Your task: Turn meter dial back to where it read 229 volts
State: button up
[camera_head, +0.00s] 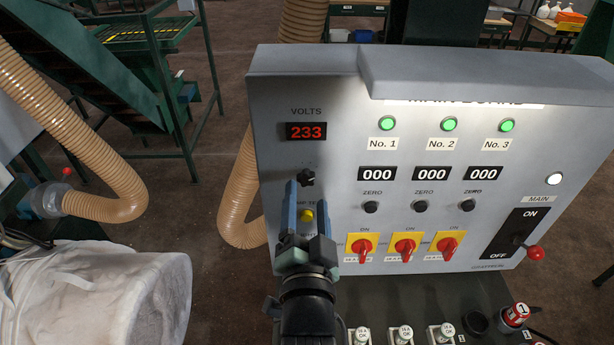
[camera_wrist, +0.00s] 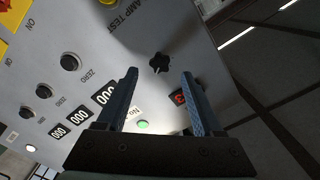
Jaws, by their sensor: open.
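The volts meter display (camera_head: 306,131) reads 233 in red digits at the panel's upper left. The black lobed dial (camera_head: 306,177) sits just below it. My gripper (camera_head: 299,190) is open in front of the panel, with its blue fingers pointing toward the dial. In the wrist view the dial (camera_wrist: 158,62) lies ahead of and between the two fingertips of my gripper (camera_wrist: 160,72), and I see no contact. The display (camera_wrist: 180,98) is partly hidden behind a finger in the wrist view.
The grey panel (camera_head: 348,100) also carries a yellow lamp-test button (camera_head: 306,214), black zero knobs (camera_head: 371,207), red-yellow rotary switches (camera_head: 361,247) and a main lever with a red ball (camera_head: 535,253). A tan hose (camera_head: 240,200) hangs behind its left edge.

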aim_at(307, 181)
jog(key=shift+w+p, duration=0.55)
jog(key=shift+w, duration=1.45)
grip_shut()
